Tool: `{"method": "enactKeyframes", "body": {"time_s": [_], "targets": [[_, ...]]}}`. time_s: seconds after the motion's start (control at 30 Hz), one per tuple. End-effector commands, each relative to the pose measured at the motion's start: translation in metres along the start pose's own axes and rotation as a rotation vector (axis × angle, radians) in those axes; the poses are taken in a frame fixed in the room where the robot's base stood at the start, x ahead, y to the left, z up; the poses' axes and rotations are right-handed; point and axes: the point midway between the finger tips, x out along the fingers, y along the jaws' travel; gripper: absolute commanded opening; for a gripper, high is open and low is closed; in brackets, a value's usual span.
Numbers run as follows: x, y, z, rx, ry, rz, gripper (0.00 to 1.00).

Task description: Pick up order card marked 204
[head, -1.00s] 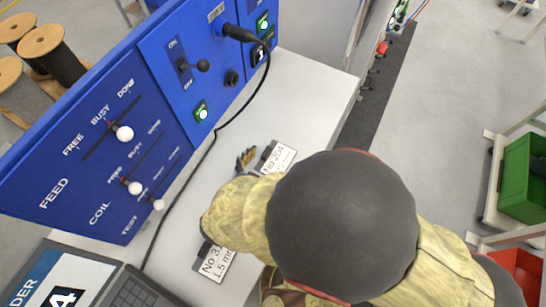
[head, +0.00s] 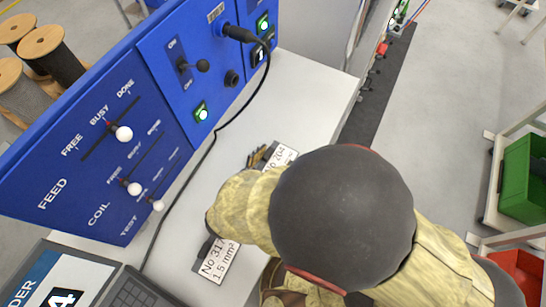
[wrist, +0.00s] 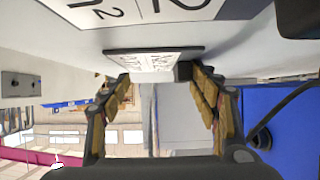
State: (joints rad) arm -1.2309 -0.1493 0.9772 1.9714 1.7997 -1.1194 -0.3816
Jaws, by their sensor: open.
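The order card marked 204 (head: 286,155) lies on the grey worktop in the head view. It is white with a dark block at its left end, and my arm hides its lower part. My gripper (head: 258,157) is at the card's left side, with the fingertips partly hidden. In the wrist view my gripper (wrist: 162,92) is open, its two fingers wide apart. A white card with a dark edge (wrist: 150,62) shows between and beyond the fingertips, its print too small to read. I cannot tell whether a finger touches it.
A second card, marked 317 and 1.5 mm² (head: 216,260), lies on the worktop (head: 318,100) nearer the front. A black cable (head: 222,130) runs along the blue control panel (head: 85,150). A keyboard (head: 128,292) is at the lower left. The worktop's upper right is clear.

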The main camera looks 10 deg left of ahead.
Motion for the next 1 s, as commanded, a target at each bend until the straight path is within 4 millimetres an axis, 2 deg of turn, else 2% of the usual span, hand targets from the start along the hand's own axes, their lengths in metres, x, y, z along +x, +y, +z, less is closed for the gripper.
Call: {"method": "enactKeyframes", "body": {"time_s": [1.0], "targets": [[0.0015, 0.0036, 0.0029, -0.006, -0.003, 0.006, 0.01]]}}
